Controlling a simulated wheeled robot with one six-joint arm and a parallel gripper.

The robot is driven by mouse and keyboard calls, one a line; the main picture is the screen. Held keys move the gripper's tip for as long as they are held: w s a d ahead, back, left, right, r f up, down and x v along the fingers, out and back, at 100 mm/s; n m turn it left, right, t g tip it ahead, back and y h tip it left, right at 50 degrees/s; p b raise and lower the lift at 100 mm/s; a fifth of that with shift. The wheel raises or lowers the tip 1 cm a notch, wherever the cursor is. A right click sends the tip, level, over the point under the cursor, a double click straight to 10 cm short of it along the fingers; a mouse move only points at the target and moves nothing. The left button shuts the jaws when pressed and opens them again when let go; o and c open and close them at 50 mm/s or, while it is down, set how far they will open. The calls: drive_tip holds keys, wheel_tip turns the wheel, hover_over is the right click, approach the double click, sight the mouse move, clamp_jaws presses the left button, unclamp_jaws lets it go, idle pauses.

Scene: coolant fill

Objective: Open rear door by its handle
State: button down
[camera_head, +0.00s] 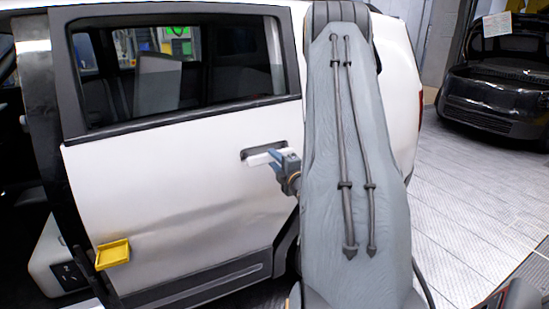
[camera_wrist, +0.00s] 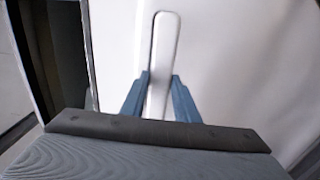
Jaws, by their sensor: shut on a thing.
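The rear door (camera_head: 180,195) is a white car door with a dark-framed window, seen in the head view left of my arm. Its light handle (camera_head: 262,157) sits in a dark recess near the door's right edge. My gripper (camera_head: 286,168) is at the handle, its blue fingers partly hidden by my arm. In the wrist view my gripper (camera_wrist: 160,95) has a blue finger on each side of the pale handle bar (camera_wrist: 164,50) and is shut on it. The white door panel (camera_wrist: 235,70) fills the background there. I cannot tell whether the door's latch is released.
A yellow tray-like piece (camera_head: 112,254) is on the door's lower left corner. The front door opening at the far left shows the dark cabin and a pale box (camera_head: 55,262). A dark car (camera_head: 500,85) stands at the back right.

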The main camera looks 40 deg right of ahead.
sight(272, 158)
drive_tip(key=shift+s, duration=0.15)
drive_tip(key=shift+m+h, duration=0.4)
drive_tip(key=shift+h, duration=0.2)
drive_tip(key=shift+v, duration=2.1)
drive_tip(key=shift+a, duration=0.2)
drive_tip(key=shift+m+g+h, duration=0.4)
drive_tip(key=shift+h, duration=0.2)
drive_tip(key=shift+v, duration=2.15)
drive_tip(key=shift+a, duration=0.15)
drive_tip(key=shift+m+h, duration=0.4)
drive_tip(key=shift+h, duration=0.1)
drive_tip(key=shift+b+v, duration=0.65)
drive_tip(key=shift+v, duration=1.45)
drive_tip(key=shift+a, duration=0.15)
